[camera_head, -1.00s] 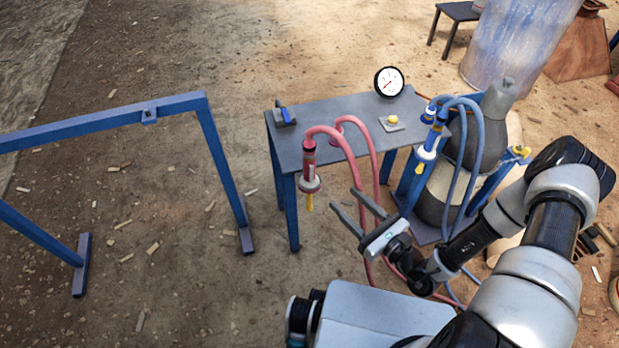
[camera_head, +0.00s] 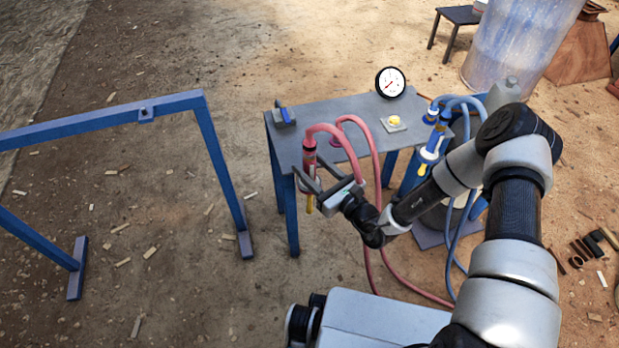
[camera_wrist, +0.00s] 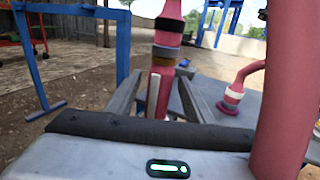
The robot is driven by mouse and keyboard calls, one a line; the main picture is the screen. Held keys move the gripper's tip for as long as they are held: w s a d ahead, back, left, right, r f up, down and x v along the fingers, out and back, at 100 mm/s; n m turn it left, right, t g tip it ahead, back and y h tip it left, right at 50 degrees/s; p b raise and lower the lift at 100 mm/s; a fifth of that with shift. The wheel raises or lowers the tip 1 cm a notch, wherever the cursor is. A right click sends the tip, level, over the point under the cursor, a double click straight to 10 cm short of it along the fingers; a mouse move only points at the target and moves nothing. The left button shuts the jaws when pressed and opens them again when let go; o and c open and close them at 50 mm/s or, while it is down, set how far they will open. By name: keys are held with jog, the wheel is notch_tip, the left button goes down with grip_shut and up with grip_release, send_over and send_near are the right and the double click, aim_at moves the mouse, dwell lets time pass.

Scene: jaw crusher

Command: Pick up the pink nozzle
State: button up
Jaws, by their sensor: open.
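The pink nozzle (camera_head: 309,160) hangs upright at the near edge of the grey table, with a pink hose arching from its top and a yellow tip pointing down. My gripper (camera_head: 306,179) is open around the nozzle's lower body in the head view, its two fingers apart and partly hiding it. In the wrist view the nozzle (camera_wrist: 166,62) stands between the open fingers (camera_wrist: 158,95), with dark and yellow bands above its pink lower part. I cannot tell whether either finger touches it.
The grey table (camera_head: 345,117) carries a pressure gauge (camera_head: 390,82), a yellow button (camera_head: 394,121) and a small blue-handled device (camera_head: 284,113). A blue nozzle (camera_head: 430,152) hangs to the right. A pink hose (camera_wrist: 290,90) passes close on the right in the wrist view. A blue frame (camera_head: 215,150) stands left.

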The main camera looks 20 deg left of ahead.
jog(key=shift+w+a, duration=0.3)
jog(key=shift+a, duration=0.15)
grip_shut()
jog(key=shift+r, duration=0.1)
notch_tip(320, 180, up, 18)
jog(key=p, duration=0.5)
notch_tip(320, 180, up, 20)
jog(key=p, duration=1.8)
jog(key=shift+f, duration=0.2)
